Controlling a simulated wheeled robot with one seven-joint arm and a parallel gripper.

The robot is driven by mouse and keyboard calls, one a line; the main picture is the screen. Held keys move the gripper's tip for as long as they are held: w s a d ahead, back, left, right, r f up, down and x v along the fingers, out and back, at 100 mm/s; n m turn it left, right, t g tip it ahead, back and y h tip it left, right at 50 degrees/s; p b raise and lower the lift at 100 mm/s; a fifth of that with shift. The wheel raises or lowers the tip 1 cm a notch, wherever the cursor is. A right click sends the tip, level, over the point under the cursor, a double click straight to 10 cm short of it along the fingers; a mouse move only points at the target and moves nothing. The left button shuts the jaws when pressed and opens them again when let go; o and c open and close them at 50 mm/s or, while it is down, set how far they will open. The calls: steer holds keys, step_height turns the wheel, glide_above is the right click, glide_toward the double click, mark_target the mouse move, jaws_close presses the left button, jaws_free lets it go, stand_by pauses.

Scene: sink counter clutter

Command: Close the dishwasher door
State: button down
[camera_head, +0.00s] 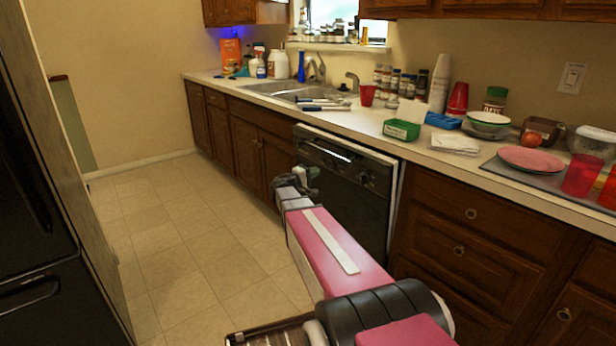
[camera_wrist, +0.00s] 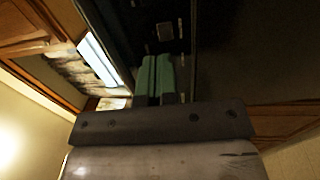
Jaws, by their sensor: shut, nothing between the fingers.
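The dishwasher door (camera_head: 350,190) is black and stands upright, or nearly so, in the row of brown cabinets under the counter. A pale strip shows along its right edge; I cannot tell whether it is fully flush. My gripper (camera_head: 311,174) is in front of the door's left part, with its green fingertips near the front. In the wrist view my gripper (camera_wrist: 155,75) has its two green fingers close together and empty, with a dark surface beyond them. Contact with the door cannot be made out. My arm hides the lower part of the door.
The counter (camera_head: 400,146) above holds a sink (camera_head: 295,92), a green box (camera_head: 401,130), cups, jars and plates. Brown drawers (camera_head: 470,240) stand right of the dishwasher. The tiled floor (camera_head: 180,240) to the left is clear. A black appliance (camera_head: 35,220) stands at the far left.

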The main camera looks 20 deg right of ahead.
mark_target(332, 163)
steer(key=x, duration=0.7)
steer(key=shift+w+d, duration=0.1)
steer(key=shift+d, duration=0.25)
steer(key=x, duration=0.8)
steer(key=shift+r+y, duration=0.2)
steer(key=shift+y, duration=0.2)
steer(key=shift+a, duration=0.1)
steer(key=r+v, duration=0.1)
steer(key=v, duration=1.4)
steer(key=s+a+f+m+g+y, duration=0.1)
steer(key=s+a+f+g+y, duration=0.1)
steer(key=s+a+f+y, duration=0.4)
steer(key=s+a+f+m+g+y, duration=0.2)
steer(key=s+f+g+y, duration=0.1)
steer(key=s+f, duration=0.55)
steer(key=s+a+f+y, duration=0.2)
steer(key=s+a+y, duration=0.2)
steer(key=s+a, duration=0.2)
steer(key=s+a+f+m+g+y, duration=0.1)
steer(key=s+a+f+y, duration=0.2)
steer(key=s+a, duration=0.4)
steer(key=shift+a+g+y, duration=0.3)
steer(key=shift+a+y, duration=0.05)
steer(key=shift+y, duration=0.35)
